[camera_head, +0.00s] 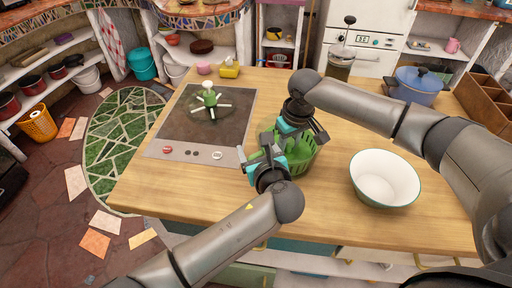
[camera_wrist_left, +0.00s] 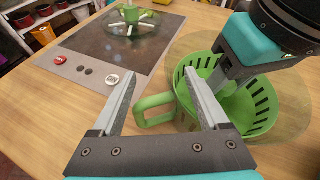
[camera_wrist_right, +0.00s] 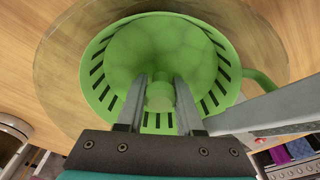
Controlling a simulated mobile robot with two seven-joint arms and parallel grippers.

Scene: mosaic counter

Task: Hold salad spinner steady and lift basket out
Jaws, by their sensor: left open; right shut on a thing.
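The green slotted basket (camera_head: 302,158) of the salad spinner sits inside a clear bowl (camera_wrist_left: 292,130) on the wooden counter. The basket also fills the right wrist view (camera_wrist_right: 103,72). My right gripper (camera_head: 292,128) reaches down into it from above, its fingers shut on the green centre post (camera_wrist_right: 160,96). A green loop handle (camera_wrist_left: 140,114) sticks out at the spinner's side. My left gripper (camera_head: 262,160) is open beside the spinner, and in the left wrist view the handle shows between its fingers. I cannot tell whether the fingers touch it. The spinner's base is partly hidden.
A green and white spoked part (camera_head: 209,98), seemingly the lid, lies on the dark cooktop (camera_head: 180,125). A white bowl (camera_head: 384,178) stands right of the spinner. A blue pot (camera_head: 417,88) and a French press (camera_head: 341,62) stand behind. The counter's front left is clear.

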